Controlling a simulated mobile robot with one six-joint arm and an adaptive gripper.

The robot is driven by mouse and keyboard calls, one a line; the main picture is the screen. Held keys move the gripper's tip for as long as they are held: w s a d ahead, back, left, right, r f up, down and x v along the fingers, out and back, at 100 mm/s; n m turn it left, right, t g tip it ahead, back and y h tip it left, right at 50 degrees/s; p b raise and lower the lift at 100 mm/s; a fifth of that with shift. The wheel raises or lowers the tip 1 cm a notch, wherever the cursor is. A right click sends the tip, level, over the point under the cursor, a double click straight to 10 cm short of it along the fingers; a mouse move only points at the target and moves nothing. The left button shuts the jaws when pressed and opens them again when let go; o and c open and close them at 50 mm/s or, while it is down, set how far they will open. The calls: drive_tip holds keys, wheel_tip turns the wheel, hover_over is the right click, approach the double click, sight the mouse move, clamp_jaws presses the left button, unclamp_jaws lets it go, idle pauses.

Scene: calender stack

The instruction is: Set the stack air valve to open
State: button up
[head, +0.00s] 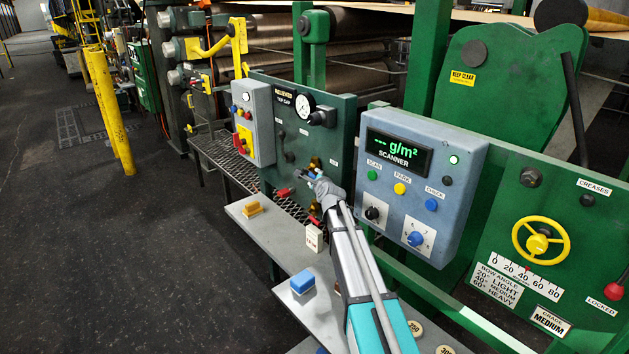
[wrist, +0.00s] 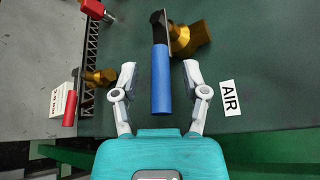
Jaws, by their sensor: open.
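The air valve shows in the wrist view as a brass body (wrist: 190,38) on the dark green panel, with a blue lever (wrist: 162,80) and an AIR label (wrist: 230,98) to its right. The lever runs down the picture from the brass body, towards my gripper. My gripper (wrist: 160,76) is open, with one finger on each side of the blue lever and a visible gap on both sides. In the head view my gripper (head: 317,178) is at the lower part of the dark green panel (head: 340,115). There it hides most of the valve; brass (head: 315,162) shows just above it.
A second brass valve (wrist: 100,77) with a red handle and a white tag (wrist: 60,101) is to the left in the wrist view. A red-handled part (wrist: 97,9) lies further up. The scanner box (head: 408,180) stands right of my arm. A grey ledge (head: 275,240) holds blocks.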

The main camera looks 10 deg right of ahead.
drive_tip(key=shift+w, duration=0.2)
drive_tip(key=shift+c, duration=0.3)
clamp_jaws()
